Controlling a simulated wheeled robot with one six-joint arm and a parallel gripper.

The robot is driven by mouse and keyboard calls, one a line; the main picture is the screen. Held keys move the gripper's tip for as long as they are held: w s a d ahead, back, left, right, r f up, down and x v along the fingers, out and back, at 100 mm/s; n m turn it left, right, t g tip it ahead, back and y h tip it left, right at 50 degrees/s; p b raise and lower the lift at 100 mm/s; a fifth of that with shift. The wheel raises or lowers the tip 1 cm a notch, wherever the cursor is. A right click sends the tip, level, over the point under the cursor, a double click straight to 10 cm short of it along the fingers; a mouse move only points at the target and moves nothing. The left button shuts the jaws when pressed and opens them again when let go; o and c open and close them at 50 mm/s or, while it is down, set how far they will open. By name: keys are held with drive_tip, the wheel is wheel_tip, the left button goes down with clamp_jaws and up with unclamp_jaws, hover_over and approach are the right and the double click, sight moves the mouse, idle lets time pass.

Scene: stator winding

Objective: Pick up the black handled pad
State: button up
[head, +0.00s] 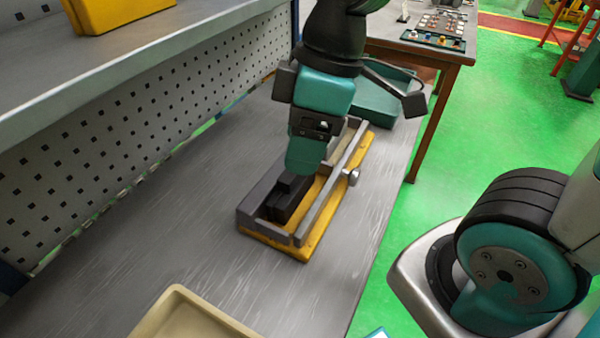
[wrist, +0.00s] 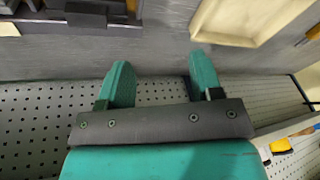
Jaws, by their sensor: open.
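The black handled pad (head: 288,200) lies in the near end of a yellow fixture (head: 310,248) with grey rails, on the grey bench. In the head view my gripper (head: 302,170) hangs just above and behind the pad, and its teal fingers overlap the pad's far end. A dark piece that looks like the pad (wrist: 100,14) shows there at upper left, outside the fingers. Contact with the pad cannot be seen.
A beige tray (head: 172,298) stands at the bench's near edge and also shows in the wrist view (wrist: 240,38). A perforated panel (head: 130,135) and a shelf line the left. A teal box (head: 385,100) stands beyond the fixture. Bare bench lies left of the fixture.

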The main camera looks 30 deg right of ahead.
drive_tip(key=w+d+r+n+h+p, duration=0.25)
drive_tip(key=w+d+n+p, duration=0.2)
drive_tip(key=w+n, duration=0.65)
drive_tip(key=n+p, duration=0.1)
drive_tip(key=n, duration=0.1)
approach(293, 186)
drive_tip(key=shift+w+d+f+g+y, duration=0.15)
drive_tip(key=shift+w+d+f+g, duration=0.1)
drive_tip(key=shift+w+f, duration=0.3)
drive_tip(key=shift+w+d+f+g+y, duration=0.15)
drive_tip(key=shift+w+d+f, duration=0.1)
drive_tip(key=shift+w+f, duration=0.3)
drive_tip(key=shift+a+f+p, duration=0.2)
drive_tip(key=shift+f+p, duration=0.2)
drive_tip(key=shift+f, duration=1.05)
drive_tip(key=shift+a+f+p, duration=0.2)
drive_tip(key=shift+f+p, duration=0.15)
drive_tip(key=shift+f, duration=1.15)
clamp_jaws()
